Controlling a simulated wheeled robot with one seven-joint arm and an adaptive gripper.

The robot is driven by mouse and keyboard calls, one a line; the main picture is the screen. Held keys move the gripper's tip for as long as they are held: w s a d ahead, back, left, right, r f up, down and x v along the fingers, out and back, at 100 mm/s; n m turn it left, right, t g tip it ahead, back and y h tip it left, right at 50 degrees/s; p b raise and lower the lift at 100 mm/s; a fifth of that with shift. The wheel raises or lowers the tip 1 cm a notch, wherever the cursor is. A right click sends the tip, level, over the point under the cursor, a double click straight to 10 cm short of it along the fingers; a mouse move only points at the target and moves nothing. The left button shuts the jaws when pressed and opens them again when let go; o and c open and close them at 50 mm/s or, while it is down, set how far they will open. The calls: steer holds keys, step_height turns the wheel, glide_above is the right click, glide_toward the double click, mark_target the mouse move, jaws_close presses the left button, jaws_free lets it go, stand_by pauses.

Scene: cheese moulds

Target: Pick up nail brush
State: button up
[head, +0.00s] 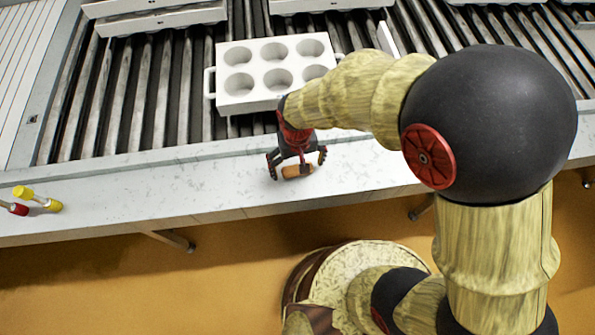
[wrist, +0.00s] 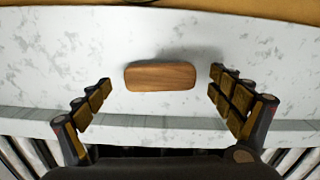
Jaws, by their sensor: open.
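The nail brush (head: 297,171) shows as a small wooden block with rounded ends, lying on the white marbled ledge. In the wrist view the nail brush (wrist: 160,76) lies crosswise, a little beyond the fingertips and between their lines. Its bristles are not visible. My gripper (head: 297,166) is just above the brush in the head view. In the wrist view my gripper (wrist: 158,90) is open, with a finger on each side and clear space between each finger and the brush. Nothing is held.
A white mould tray (head: 224,102) with several round cups sits on the roller conveyor (head: 110,100) behind the ledge (head: 200,190). Yellow-ended (head: 53,205) and red-ended (head: 18,209) handled items lie at the ledge's left. The ledge's front edge drops to an orange floor (head: 120,290).

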steer(key=shift+f, duration=0.3)
steer(key=shift+r, duration=0.1)
steer(key=shift+c, duration=1.2)
steer(key=c, duration=1)
